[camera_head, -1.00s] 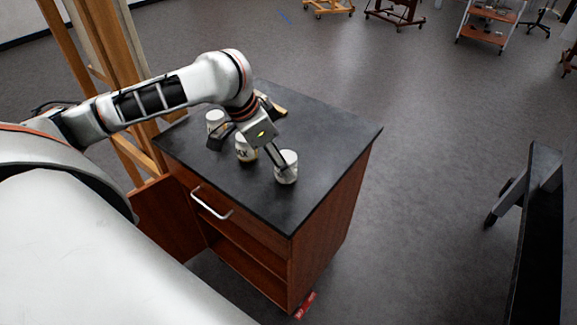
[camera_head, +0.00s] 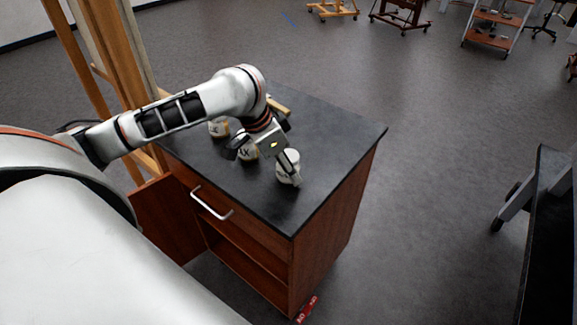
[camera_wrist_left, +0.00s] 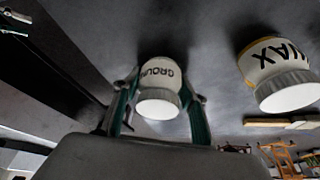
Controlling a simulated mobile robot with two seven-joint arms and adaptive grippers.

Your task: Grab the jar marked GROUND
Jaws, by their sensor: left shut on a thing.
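The white jar marked GROUND (camera_wrist_left: 158,72) sits between the two fingers of my left gripper (camera_wrist_left: 162,98) in the left wrist view, where it appears upside down. In the head view this jar (camera_head: 286,174) stands on the cabinet's black top, nearest the front right. My left gripper (camera_head: 287,165) reaches down over it from the left and is shut on it, hiding part of it. A jar marked WAX (camera_wrist_left: 275,62) is beside it; in the head view it is partly behind my gripper. Another white jar (camera_head: 218,127) stands farther back left. My right gripper is not in view.
The cabinet's black top (camera_head: 335,135) is clear to the right. Its drawer handle (camera_head: 210,205) faces front. A wooden easel (camera_head: 125,70) stands close behind left. A dark panel on a grey stand (camera_head: 545,220) is at far right, with open floor between.

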